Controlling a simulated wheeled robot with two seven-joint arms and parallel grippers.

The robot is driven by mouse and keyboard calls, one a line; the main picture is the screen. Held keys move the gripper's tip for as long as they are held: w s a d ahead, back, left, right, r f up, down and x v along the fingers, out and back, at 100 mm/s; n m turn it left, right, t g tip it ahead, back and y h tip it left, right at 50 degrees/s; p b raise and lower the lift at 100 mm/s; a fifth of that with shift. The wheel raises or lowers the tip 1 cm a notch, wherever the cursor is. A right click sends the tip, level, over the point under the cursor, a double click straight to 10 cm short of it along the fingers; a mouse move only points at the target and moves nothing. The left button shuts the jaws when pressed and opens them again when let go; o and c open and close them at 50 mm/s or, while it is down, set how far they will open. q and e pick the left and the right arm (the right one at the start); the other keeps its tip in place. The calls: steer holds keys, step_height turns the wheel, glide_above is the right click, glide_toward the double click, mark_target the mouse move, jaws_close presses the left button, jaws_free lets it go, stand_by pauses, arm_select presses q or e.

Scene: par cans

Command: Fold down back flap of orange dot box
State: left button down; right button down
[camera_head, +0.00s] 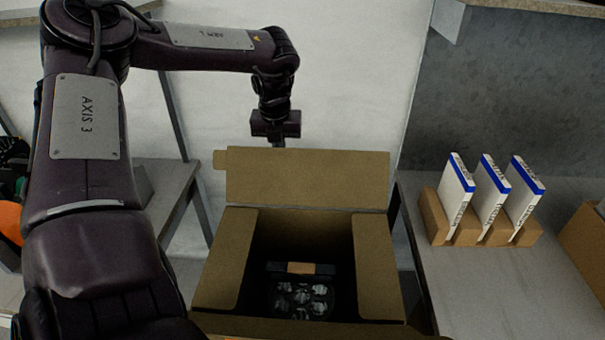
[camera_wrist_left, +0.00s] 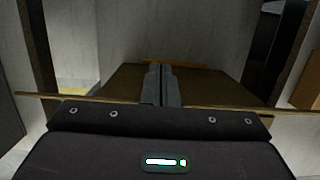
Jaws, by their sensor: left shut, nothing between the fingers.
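The brown cardboard box (camera_head: 237,262) stands open in the lower middle of the head view. Its back flap (camera_head: 308,180) stands up at the far side. The left side flap and the right side flap (camera_head: 377,265) are folded inward over the sides of the opening. In the left wrist view the closed fingers (camera_wrist_left: 161,84) show against brown cardboard (camera_wrist_left: 215,88). My right gripper is not in view.
Inside the box is a black holder (camera_head: 319,291) with several clear round items. Three white-and-blue packs (camera_head: 491,188) stand in a cardboard holder (camera_head: 437,217) on the grey table (camera_head: 490,288) at right. Another grey table (camera_head: 172,180) is at left. A pale wall lies behind.

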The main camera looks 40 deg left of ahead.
arm_select(q)
steer(key=shift+s+d, duration=0.9)
steer(key=shift+s, duration=0.2)
steer(key=shift+s+d+p, duration=0.85)
steer(key=shift+s+d, duration=0.9)
steer(key=shift+s, duration=0.3)
steer(key=s+d+p, duration=0.4)
steer(key=s+d, duration=0.3)
steer(key=s, duration=0.1)
steer(key=shift+s, duration=0.2)
steer(key=s+d+b+x, duration=0.1)
steer(key=b+x, duration=0.4)
steer(key=x, duration=0.1)
steer(key=shift+f+b, duration=0.4)
steer(key=shift+f, duration=0.1)
steer(key=shift+a+r, duration=0.1)
